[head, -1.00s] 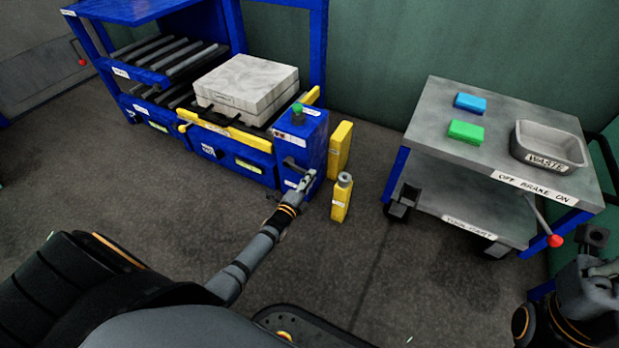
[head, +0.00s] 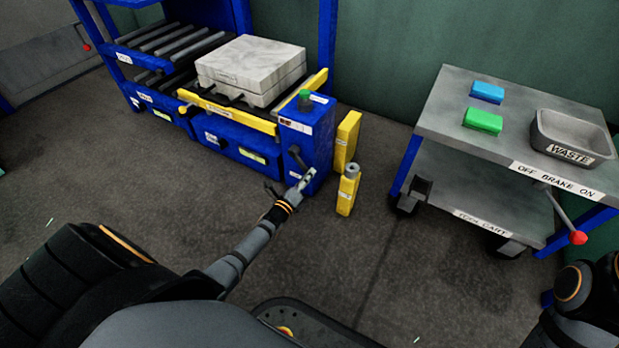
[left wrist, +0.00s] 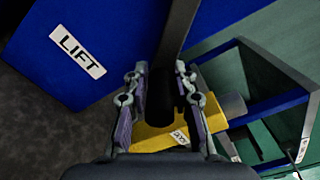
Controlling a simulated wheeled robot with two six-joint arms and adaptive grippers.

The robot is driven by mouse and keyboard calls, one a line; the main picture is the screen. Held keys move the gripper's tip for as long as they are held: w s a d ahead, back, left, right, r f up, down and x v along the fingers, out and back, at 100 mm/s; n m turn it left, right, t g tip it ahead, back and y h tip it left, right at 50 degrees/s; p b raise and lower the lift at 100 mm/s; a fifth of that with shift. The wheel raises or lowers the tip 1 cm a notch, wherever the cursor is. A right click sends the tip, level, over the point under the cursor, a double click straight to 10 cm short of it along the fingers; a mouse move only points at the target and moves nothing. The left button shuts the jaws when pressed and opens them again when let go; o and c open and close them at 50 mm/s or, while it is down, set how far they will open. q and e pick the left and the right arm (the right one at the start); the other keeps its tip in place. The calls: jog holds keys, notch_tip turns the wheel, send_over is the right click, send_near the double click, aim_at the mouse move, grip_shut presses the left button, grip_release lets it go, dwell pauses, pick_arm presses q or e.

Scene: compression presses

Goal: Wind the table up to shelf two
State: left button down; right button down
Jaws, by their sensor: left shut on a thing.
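The lift table with its yellow front rail (head: 232,114) stands in front of the blue rack and carries a grey stone-like block (head: 250,68). It sits near the lower roller shelf (head: 154,82), below the upper roller shelf (head: 172,40). A blue lift post (head: 318,128) with a green button stands at its right end. A black crank (head: 297,156) is on the post's front. My left gripper (head: 305,183) is at the crank. In the left wrist view its fingers (left wrist: 160,105) are shut on the black crank handle (left wrist: 159,92). My right gripper is out of frame.
Yellow blocks (head: 347,140) stand right of the post, one with a grey cylinder on top (head: 348,190). A tool cart (head: 450,125) with blue and green blocks and a waste bin (head: 572,140) stands right.

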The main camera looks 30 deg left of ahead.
pick_arm(q)
jog(key=shift+a, duration=0.4)
jog(key=c, duration=1.2)
grip_release()
jog(key=shift+a, duration=0.1)
jog(key=shift+s, duration=0.35)
jog(key=s, duration=1.1)
jog(key=shift+s, duration=0.2)
jog(key=shift+a, duration=0.1)
